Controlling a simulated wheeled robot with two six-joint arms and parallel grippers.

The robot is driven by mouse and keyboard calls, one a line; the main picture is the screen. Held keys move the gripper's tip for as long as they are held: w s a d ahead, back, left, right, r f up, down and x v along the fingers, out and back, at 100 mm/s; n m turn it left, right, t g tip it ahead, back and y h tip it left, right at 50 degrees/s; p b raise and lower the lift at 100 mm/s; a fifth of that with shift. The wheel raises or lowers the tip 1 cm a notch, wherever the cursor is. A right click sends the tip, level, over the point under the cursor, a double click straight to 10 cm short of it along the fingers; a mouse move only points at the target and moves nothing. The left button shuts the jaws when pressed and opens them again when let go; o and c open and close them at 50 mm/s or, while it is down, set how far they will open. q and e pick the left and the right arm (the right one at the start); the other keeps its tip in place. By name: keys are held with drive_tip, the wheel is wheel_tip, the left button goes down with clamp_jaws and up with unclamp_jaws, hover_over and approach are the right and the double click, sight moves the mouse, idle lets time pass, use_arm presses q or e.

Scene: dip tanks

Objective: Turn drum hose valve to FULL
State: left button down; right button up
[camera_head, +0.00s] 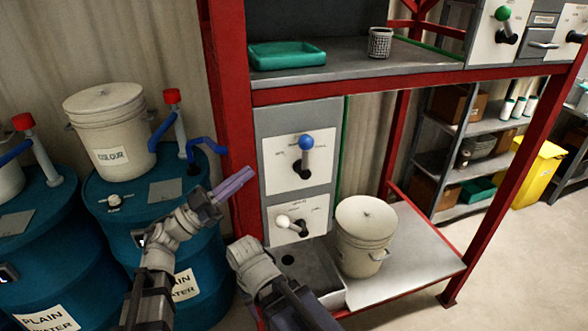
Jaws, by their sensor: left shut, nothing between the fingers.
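Two valve panels are fixed to the red frame in the middle. The upper panel (278,171) has a lever with a blue knob (306,142), which points up from a dark pivot. The lower panel (318,215) has a lever with a white knob (283,220), which points left and slightly up. The panel lettering is too small to read, so I cannot tell which is the drum hose valve. My left gripper (241,178) is shut and empty, left of the upper panel and apart from both levers. My right arm shows at the bottom middle, but its gripper is not visible.
Blue drums (105,238) with a white bucket (108,127) and hoses stand at left. Another white bucket (366,226) sits on the low shelf, right of the lower panel. A red post (226,90) stands just beyond my left gripper. A teal tray (287,55) sits above.

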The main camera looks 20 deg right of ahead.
sight(304, 155)
use_arm(q)
drive_tip(key=w+d+r+n+h+p, duration=0.1)
drive_tip(key=w+d+r+n+p, duration=0.1)
drive_tip(key=d, duration=0.8)
drive_tip(key=shift+d+r+n+p, duration=0.4)
drive_tip(key=shift+r+n+p, duration=0.1)
drive_tip(key=shift+r+n, duration=0.25)
use_arm(e)
drive_tip(key=shift+d+r, duration=0.25)
drive_tip(key=shift+r, duration=0.25)
drive_tip(key=shift+d+r, duration=0.25)
drive_tip(key=shift+r, duration=0.25)
use_arm(q)
drive_tip(key=shift+w, duration=0.1)
